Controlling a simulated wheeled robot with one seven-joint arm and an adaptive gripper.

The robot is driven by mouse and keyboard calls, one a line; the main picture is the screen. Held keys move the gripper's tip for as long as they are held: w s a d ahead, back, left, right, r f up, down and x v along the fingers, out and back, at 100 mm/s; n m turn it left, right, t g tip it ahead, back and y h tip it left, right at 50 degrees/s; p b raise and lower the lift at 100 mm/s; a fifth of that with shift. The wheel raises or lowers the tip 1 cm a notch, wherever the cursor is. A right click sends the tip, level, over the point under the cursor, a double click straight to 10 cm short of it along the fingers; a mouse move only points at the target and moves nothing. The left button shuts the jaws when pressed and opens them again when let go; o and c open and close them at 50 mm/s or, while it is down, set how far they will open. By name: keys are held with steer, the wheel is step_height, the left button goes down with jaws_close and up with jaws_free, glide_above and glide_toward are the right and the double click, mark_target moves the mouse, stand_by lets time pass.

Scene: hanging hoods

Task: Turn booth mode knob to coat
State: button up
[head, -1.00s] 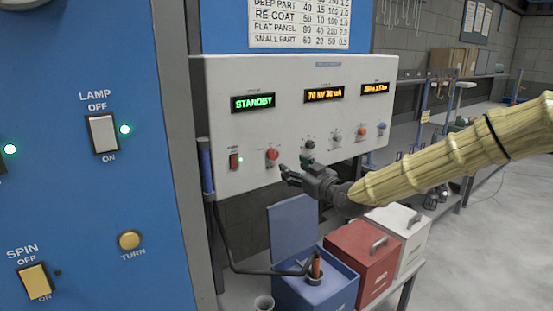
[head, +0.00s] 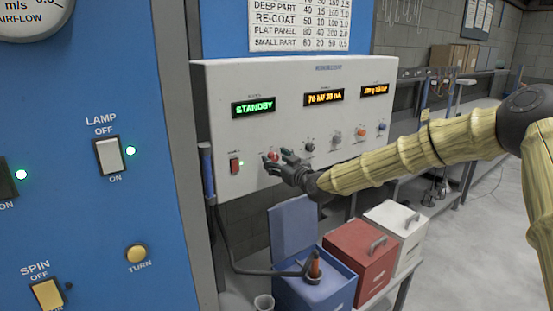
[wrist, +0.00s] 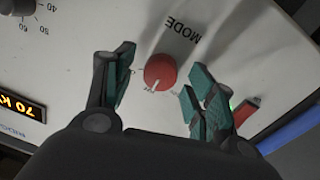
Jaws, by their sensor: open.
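The red mode knob (wrist: 160,72) sits on the white control panel (head: 300,75), under the word MODE in the wrist view. A pale pointer mark shows on its face; the position labels are too small to read. My gripper (wrist: 158,88) is open, with one green-padded finger on each side of the knob and gaps between. In the head view my gripper (head: 278,158) is at the panel, partly covering the red knob (head: 272,154). The panel's green display (head: 254,107) reads STANDBY.
A red rocker switch (head: 235,165) is left of the knob, and a black knob (head: 309,146) is to its right. Blue (head: 325,285), red (head: 360,250) and white (head: 397,228) boxes stand below the panel. A blue wall panel (head: 95,220) with switches is at left.

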steer(key=shift+c, duration=0.5)
steer(key=c, duration=1)
steer(key=shift+o, duration=0.2)
steer(key=shift+b, duration=0.3)
steer(key=shift+f+m+b, duration=0.2)
steer(key=shift+m+b, duration=0.8)
steer(key=shift+b, duration=0.05)
steer(key=m+b, duration=0.3)
steer(key=shift+m, duration=0.3)
steer(key=m+b, duration=0.3)
steer(key=shift+w, duration=0.1)
steer(key=shift+r+m+g+b, duration=0.25)
steer(key=shift+m+g+b, duration=0.15)
steer(key=shift+m+b, duration=0.9)
steer(key=shift+m, duration=0.3)
